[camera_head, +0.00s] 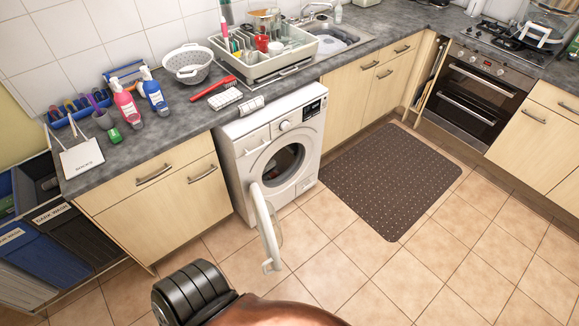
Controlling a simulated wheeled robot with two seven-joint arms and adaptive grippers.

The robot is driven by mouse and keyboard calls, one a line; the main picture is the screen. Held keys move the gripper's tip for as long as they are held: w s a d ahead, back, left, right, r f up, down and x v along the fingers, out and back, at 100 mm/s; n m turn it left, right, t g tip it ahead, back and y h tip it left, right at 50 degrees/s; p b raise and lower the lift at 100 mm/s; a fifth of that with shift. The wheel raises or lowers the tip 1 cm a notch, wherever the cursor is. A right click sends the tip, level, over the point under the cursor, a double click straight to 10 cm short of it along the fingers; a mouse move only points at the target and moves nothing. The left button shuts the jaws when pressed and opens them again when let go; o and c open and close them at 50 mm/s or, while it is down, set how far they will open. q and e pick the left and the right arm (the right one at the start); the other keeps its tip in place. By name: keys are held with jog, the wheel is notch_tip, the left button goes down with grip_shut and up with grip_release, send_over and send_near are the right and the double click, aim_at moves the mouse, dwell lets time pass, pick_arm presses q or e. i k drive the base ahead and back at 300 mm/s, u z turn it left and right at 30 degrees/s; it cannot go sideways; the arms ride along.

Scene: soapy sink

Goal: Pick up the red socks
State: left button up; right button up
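I cannot make out any red socks for certain. The white washing machine (246,160) stands under the counter with its round door (266,228) swung open toward me. Its drum (284,165) is dark inside, and I cannot tell what lies in it. Neither of my grippers shows. A black ribbed part and a brown rounded part, seemingly of my own body, show at the bottom edge.
Laundry bins (45,262) stand at the left under the counter (150,133). A red long-handled item (213,88), a colander (188,66) and pink and blue bottles are on the counter. A dark mat (391,179) lies on the tiled floor, which is otherwise largely clear.

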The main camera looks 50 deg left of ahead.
aim_at(275, 174)
jog(key=i, duration=2.95)
jog(key=u, duration=3.95)
